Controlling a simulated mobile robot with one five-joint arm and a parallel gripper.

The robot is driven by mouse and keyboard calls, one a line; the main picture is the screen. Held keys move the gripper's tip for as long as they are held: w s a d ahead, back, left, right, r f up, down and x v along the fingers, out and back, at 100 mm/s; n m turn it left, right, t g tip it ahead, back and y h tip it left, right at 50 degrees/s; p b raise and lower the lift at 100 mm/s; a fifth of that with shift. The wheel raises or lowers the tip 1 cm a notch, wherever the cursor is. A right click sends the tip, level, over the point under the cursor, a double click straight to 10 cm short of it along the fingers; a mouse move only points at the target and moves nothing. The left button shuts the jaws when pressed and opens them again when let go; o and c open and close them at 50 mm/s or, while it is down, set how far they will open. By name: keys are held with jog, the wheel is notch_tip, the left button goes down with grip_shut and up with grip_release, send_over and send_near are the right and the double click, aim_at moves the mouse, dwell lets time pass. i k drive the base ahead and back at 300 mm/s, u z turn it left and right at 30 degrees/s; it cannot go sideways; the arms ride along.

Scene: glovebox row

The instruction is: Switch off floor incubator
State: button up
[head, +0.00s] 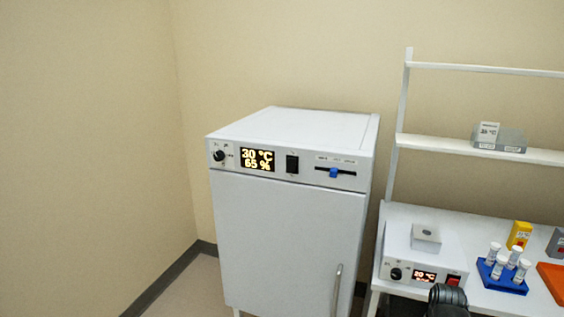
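The floor incubator (285,230) is a white cabinet standing against the back wall, with its door shut. Its lit display (257,159) reads 30 °C and 65 %. A black rocker switch (292,164) sits right of the display; which way it is pressed is too small to tell. A black knob (219,155) is left of the display, and a slider with a blue handle (334,173) is at the right of the panel. A dark part of my arm shows at the bottom edge, right of the incubator. My gripper's fingers are not visible.
Right of the incubator, a white bench (476,233) holds a small heater unit (397,260) with a red switch, a blue rack (502,279) of vials, a yellow box (519,235) and an orange tray (552,279). A shelf (440,147) is above. Floor shows at left.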

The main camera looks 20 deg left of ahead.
aim_at(291, 163)
jog(key=z, duration=0.2)
jog(key=i, duration=0.65)
jog(key=u, duration=4.75)
jog(key=i, duration=1.05)
jog(key=z, duration=0.1)
